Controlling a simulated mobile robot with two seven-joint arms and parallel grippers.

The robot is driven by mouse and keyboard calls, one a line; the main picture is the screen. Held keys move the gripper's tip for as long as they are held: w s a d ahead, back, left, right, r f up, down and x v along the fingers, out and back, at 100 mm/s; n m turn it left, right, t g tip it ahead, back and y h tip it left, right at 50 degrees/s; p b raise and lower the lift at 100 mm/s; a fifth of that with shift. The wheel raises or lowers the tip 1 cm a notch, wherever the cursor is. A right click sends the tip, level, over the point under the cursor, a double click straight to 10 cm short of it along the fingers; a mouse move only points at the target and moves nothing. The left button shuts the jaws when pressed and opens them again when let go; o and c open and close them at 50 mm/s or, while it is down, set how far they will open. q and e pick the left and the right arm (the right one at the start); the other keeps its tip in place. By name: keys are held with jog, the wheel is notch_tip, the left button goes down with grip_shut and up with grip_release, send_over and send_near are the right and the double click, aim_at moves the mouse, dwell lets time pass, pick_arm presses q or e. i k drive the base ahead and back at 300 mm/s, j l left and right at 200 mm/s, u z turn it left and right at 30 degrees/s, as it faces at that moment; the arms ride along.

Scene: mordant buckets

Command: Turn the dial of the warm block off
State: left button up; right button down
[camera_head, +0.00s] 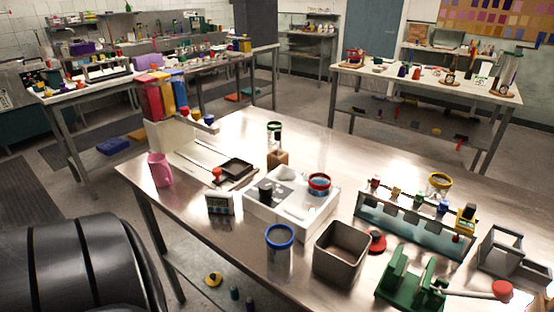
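The white block (283,222), which I take to be the warm block, stands on the metal table in the middle of the view. A dark knob (265,187) that looks like its dial sits on a grey panel at its left; its exact setting is too small to read. A red-rimmed vessel with blue contents (319,185) sits at the block's back right. Neither of my grippers is in view.
A small display (219,204) stands left of the block, with a pink mug (160,170) farther left. A blue-rimmed beaker (279,242) and a grey bin (341,253) stand in front. A bottle rack (414,224) and a green press (404,283) are at right. The table's left front is clear.

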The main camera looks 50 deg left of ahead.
aim_at(265, 188)
jog(key=u, duration=1.45)
jog(key=j+z, duration=0.3)
jog(key=z, duration=0.15)
jog(key=i, duration=0.05)
